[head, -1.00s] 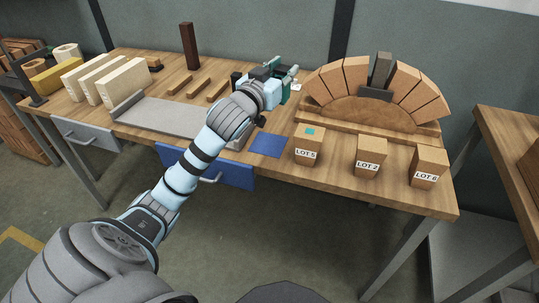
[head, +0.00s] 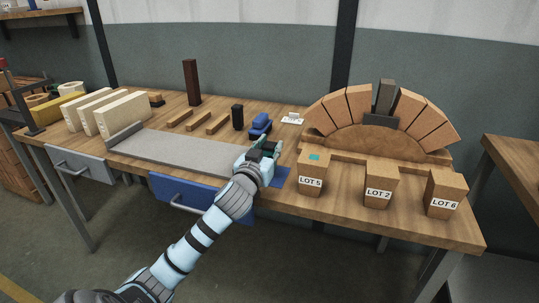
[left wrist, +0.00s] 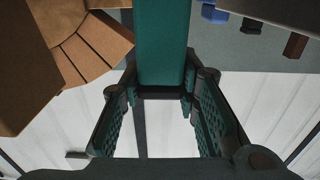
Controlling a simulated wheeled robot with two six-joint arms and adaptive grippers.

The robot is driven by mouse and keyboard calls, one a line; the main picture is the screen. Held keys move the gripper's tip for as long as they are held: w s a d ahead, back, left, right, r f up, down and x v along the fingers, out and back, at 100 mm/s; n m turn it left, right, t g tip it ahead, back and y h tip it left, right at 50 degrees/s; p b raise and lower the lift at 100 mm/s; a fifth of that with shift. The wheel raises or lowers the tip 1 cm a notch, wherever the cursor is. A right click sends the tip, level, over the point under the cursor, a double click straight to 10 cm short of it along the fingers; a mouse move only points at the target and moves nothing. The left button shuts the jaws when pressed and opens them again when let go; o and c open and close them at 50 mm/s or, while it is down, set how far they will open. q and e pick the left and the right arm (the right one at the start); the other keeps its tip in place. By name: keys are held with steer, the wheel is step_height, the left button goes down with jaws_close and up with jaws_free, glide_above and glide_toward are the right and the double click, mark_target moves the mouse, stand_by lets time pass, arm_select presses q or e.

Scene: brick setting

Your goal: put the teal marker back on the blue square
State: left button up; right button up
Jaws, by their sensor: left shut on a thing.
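My left gripper (head: 266,150) is shut on the teal marker, a teal block (left wrist: 162,50) that stands out between the fingers in the left wrist view. In the head view the gripper is over the front of the table, at the left part of the blue square (head: 284,180). The gripper and wrist cover part of the square. I cannot tell whether the marker touches it, as its far end is outside the wrist view. My right gripper is not in view.
The LOT 5 block (head: 312,172), with a teal patch on top, stands just right of the square. The LOT 2 block (head: 379,186) and LOT 6 block (head: 444,195) are further right. A brick arch (head: 352,108) stands behind. A grey tray (head: 180,148) lies left.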

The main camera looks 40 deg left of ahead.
arm_select(q)
steer(key=shift+f, duration=0.15)
steer(key=o, duration=0.9)
steer(key=p+v, duration=0.2)
steer(key=v, duration=1)
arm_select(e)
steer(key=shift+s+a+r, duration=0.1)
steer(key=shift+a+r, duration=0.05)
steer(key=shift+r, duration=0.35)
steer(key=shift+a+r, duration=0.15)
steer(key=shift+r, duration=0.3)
